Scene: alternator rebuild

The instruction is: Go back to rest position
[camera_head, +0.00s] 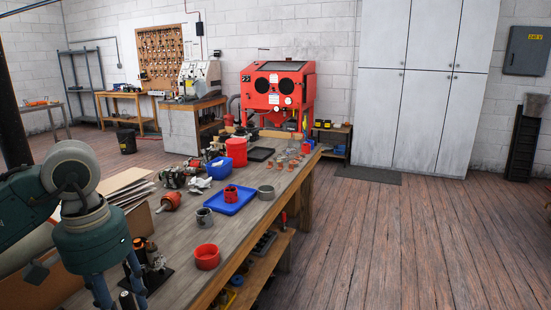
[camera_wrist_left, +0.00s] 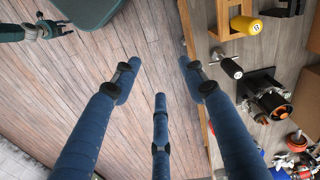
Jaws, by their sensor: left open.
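My left gripper (camera_head: 118,292) comes in from the left in the head view, over the near left part of the workbench, with its fingertips cut off by the lower edge. In the left wrist view my left gripper (camera_wrist_left: 158,80) is open, its blue fingers spread with nothing between them. Below the fingers are wooden floorboards and the workbench edge (camera_wrist_left: 190,45). What looks like my right gripper (camera_wrist_left: 55,28) shows small at the upper left of the wrist view; its fingers are too small to read.
The workbench (camera_head: 175,262) carries a red bowl (camera_head: 207,257), a blue tray (camera_head: 232,200), a grey ring (camera_head: 266,192) and an orange-red part (camera_head: 171,201). A black fixture (camera_wrist_left: 265,95) stands right of the left fingers. A red blast cabinet (camera_head: 278,85) stands behind.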

